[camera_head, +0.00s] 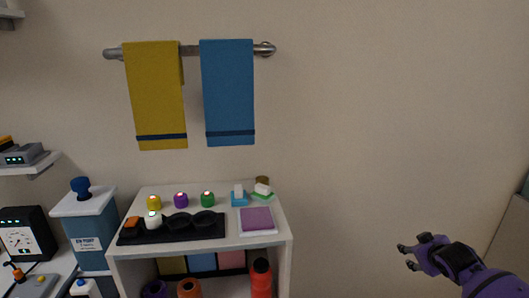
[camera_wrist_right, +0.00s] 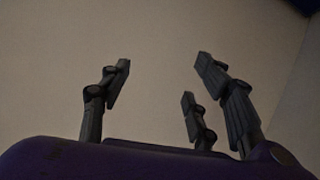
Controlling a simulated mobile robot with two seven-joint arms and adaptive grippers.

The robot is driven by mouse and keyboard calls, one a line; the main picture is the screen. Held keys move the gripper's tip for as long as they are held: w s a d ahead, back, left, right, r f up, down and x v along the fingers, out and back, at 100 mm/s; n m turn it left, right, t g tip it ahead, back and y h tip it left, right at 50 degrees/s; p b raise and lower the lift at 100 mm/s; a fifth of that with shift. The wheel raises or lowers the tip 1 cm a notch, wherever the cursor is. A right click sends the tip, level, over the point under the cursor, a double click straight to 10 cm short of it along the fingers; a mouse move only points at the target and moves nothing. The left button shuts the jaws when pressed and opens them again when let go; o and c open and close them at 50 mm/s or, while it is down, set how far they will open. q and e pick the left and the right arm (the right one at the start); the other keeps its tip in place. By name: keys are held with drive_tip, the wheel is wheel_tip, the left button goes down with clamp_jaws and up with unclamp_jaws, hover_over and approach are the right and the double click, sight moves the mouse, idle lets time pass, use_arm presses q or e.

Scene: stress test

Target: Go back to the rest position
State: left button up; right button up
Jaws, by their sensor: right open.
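My right gripper (camera_head: 405,257) comes in from the lower right of the head view, purple with dark fingers. It is open and empty, in front of the bare wall and to the right of the white shelf unit. In the right wrist view its fingers (camera_wrist_right: 165,92) stand apart with only plain wall between them. My left gripper is not in the head view.
A white shelf unit (camera_head: 263,248) stands at lower centre, with a black tray (camera_head: 130,238) and several small items on top. A yellow towel (camera_head: 156,95) and a blue towel (camera_head: 228,92) hang on a rail. The wall right of the shelf is clear.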

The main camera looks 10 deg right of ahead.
drive_tip(key=w+a+r+n+t, duration=0.2)
drive_tip(key=w+r+n+t, duration=0.25)
drive_tip(key=r, duration=0.25)
drive_tip(key=s+a+f+m+g+y, duration=0.1)
drive_tip(key=s+a+f+y, duration=0.1)
drive_tip(key=s+a+f, duration=0.85)
drive_tip(key=s+a+f+m+g+y, duration=0.1)
drive_tip(key=s+a+f+g, duration=0.1)
drive_tip(key=s+a+f, duration=0.9)
drive_tip(key=s+a+f+m+g+y, duration=0.1)
drive_tip(key=s+a+f+m, duration=0.1)
drive_tip(key=s+a+f, duration=0.2)
drive_tip(key=s+a+f+m+g, duration=0.1)
drive_tip(key=s+a+f, duration=0.3)
drive_tip(key=s+a, duration=0.6)
drive_tip(key=shift+s+a+f+m+y, duration=0.35)
drive_tip(key=shift+s+a+y, duration=0.05)
drive_tip(key=shift+s, duration=0.6)
